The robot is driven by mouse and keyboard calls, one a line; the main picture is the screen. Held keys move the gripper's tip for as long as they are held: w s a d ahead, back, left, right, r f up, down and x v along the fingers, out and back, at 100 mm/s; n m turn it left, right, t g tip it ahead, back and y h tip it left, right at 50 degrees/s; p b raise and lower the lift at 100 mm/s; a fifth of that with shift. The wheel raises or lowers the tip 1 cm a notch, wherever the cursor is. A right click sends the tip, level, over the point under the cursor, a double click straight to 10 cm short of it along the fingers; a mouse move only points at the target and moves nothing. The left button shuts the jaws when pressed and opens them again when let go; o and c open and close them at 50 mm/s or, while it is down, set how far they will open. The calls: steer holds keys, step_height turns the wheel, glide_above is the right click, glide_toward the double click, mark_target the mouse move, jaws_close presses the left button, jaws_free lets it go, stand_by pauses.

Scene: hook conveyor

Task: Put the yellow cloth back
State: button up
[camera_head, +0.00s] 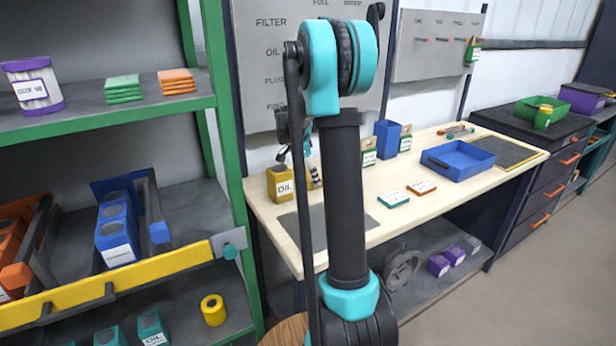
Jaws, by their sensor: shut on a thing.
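My gripper (312,172) is above the left end of the workbench, just right of the yellow oil container, partly hidden behind my own arm. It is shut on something. A sliver of yellow shows by its fingers, too small and too covered to name. I cannot make out a yellow cloth for sure anywhere. On the upper left shelf lie a stack of green cloths (123,89) and a stack of orange cloths (177,81), side by side.
The workbench (430,208) carries the yellow oil container (280,184), a blue tray (458,160) and small boxes. The green-framed shelf (110,122) stands left, with a purple tin (33,86). Floor is free at the right.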

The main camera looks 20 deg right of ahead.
steer(key=shift+f, duration=0.15)
steer(key=o, duration=0.9)
steer(key=shift+c, duration=0.2)
steer(key=v, duration=1.2)
